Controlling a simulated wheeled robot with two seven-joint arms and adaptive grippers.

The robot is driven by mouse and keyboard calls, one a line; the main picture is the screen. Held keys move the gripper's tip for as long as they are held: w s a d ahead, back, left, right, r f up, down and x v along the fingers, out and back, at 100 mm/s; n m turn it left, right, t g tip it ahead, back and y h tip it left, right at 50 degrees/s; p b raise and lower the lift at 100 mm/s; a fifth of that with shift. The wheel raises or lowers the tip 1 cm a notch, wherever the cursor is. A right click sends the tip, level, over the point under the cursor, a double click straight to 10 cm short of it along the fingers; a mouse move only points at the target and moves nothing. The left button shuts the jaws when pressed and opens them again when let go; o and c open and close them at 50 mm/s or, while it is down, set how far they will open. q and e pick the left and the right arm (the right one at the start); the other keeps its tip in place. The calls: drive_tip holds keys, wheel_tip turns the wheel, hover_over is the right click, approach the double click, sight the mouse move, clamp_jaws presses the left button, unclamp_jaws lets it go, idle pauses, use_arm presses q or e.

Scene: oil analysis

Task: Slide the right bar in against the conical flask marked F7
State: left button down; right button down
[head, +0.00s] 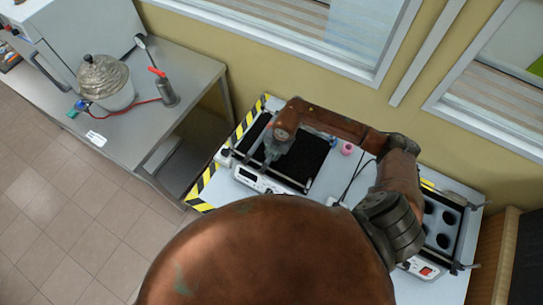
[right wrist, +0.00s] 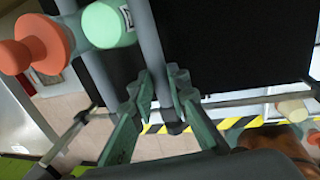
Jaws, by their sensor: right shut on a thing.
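My right gripper (head: 270,160) reaches down over the left part of a shaker's black platform (head: 314,158) in the head view. In the right wrist view its green fingers (right wrist: 162,98) are closed around a slim grey bar (right wrist: 142,35) that runs up the picture. A second grey bar (right wrist: 90,60) lies to its left. A mint-green piece with a dark-edged label (right wrist: 107,24) and an orange piece (right wrist: 45,42) are at the upper left. I cannot read the mark or tell whether these are the flask F7. My left gripper is not in view.
The shaker's front has a display panel (head: 250,177). A small pink object (head: 347,148) stands right of the platform. A block with round holes (head: 440,222) is at the far right. A separate grey table (head: 140,130) stands left across a gap.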

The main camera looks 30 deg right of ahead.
drive_tip(key=c, duration=1.8)
unclamp_jaws()
drive_tip(key=shift+w, duration=0.25)
drive_tip(key=shift+c, duration=0.2)
wheel_tip(320, 180, up, 12)
drive_tip(key=s+d, duration=0.1)
drive_tip(key=s, duration=0.1)
drive_tip(key=shift+d, duration=0.2)
drive_tip(key=shift+f, duration=0.1)
